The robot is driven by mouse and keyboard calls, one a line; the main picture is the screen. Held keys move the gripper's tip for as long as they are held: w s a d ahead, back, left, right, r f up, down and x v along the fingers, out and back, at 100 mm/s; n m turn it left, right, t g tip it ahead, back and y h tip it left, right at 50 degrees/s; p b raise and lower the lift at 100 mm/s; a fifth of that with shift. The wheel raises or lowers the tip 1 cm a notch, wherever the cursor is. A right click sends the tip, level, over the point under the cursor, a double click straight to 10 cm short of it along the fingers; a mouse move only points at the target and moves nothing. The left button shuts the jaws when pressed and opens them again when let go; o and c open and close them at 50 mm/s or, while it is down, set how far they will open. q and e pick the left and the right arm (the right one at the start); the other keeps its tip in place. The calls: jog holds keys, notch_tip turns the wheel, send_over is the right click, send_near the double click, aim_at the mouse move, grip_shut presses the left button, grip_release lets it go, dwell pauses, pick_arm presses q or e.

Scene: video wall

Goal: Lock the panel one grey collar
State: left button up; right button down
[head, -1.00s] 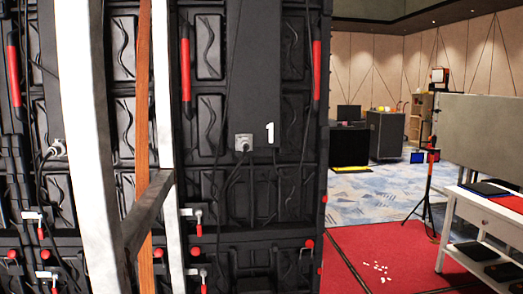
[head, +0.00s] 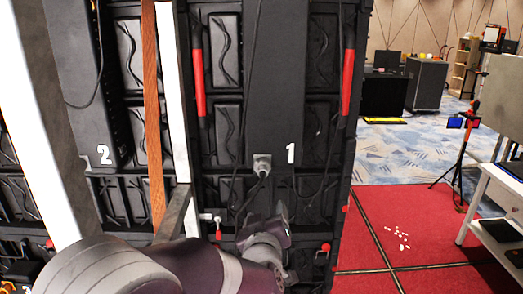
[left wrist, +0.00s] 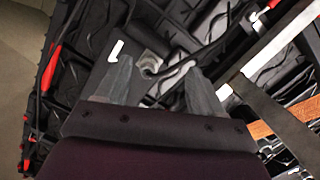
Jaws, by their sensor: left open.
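Panel one (head: 224,80) is a black video-wall back panel marked with a white 1. A grey collar (head: 262,163) sits on its lower part, with a black cable running from it. My left gripper (head: 270,228) is in front of the panel, just below the collar in the head view. It is open and empty. In the left wrist view its two grey fingers (left wrist: 159,66) point toward the collar (left wrist: 150,62), which shows between and beyond the tips, apart from them as far as I can tell. The collar's lock position is too small to read. My right gripper is out of view.
A white upright (head: 174,95) and an orange-brown strap (head: 153,110) stand left of panel one. Red handles (head: 198,70) flank it. Panel two (head: 85,85) is further left.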

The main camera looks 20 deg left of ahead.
pick_arm(q)
jog(key=n+t+y, duration=0.1)
jog(key=n+y, duration=0.1)
send_near(262, 175)
jog(key=w, duration=0.1)
jog(key=p+x, duration=0.1)
jog(key=x, duration=0.1)
jog(key=p+x, duration=0.1)
jog(key=x, duration=0.1)
jog(key=r+p+x, duration=0.1)
jog(key=x, duration=0.1)
jog(key=shift+s+a, duration=0.1)
jog(key=x, duration=0.1)
jog(key=p+x, duration=0.1)
jog(key=x, duration=0.1)
jog(key=p+x, duration=0.1)
jog(key=x, duration=0.1)
jog(key=shift+f, duration=0.4)
jog(key=shift+w+a, duration=0.1)
jog(key=shift+w, duration=0.3)
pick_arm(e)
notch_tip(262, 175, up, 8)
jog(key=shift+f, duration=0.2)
pick_arm(q)
jog(key=shift+s+m, duration=0.1)
jog(key=shift+m, duration=0.2)
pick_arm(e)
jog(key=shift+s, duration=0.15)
